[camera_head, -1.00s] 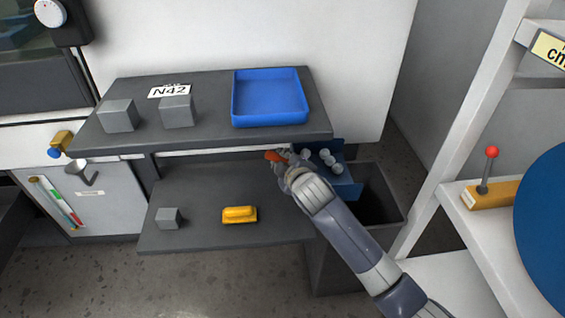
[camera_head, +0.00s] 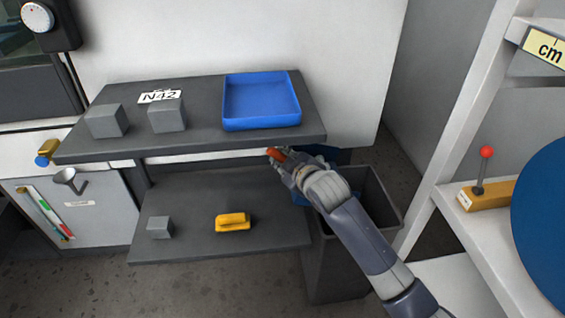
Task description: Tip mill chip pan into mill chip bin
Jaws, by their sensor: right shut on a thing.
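My right gripper (camera_head: 287,165) is shut on the orange handle (camera_head: 274,154) of the mill chip pan. The dark blue pan (camera_head: 338,156) shows only in small parts behind my gripper and wrist; it looks tilted. It is at the mouth of the mill chip bin (camera_head: 335,265), a tall dark grey open bin beside the shelf unit. My arm hides part of the bin's opening. The pan's inside is hidden, and I see no chips now. My left gripper is not in view.
A bright blue tray (camera_head: 262,126) and grey blocks (camera_head: 107,121) stand on the upper shelf (camera_head: 205,125), close to my gripper. The lower shelf (camera_head: 185,190) holds a yellow object (camera_head: 232,221) and a small grey block (camera_head: 160,227). A white rack (camera_head: 455,140) stands at the right.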

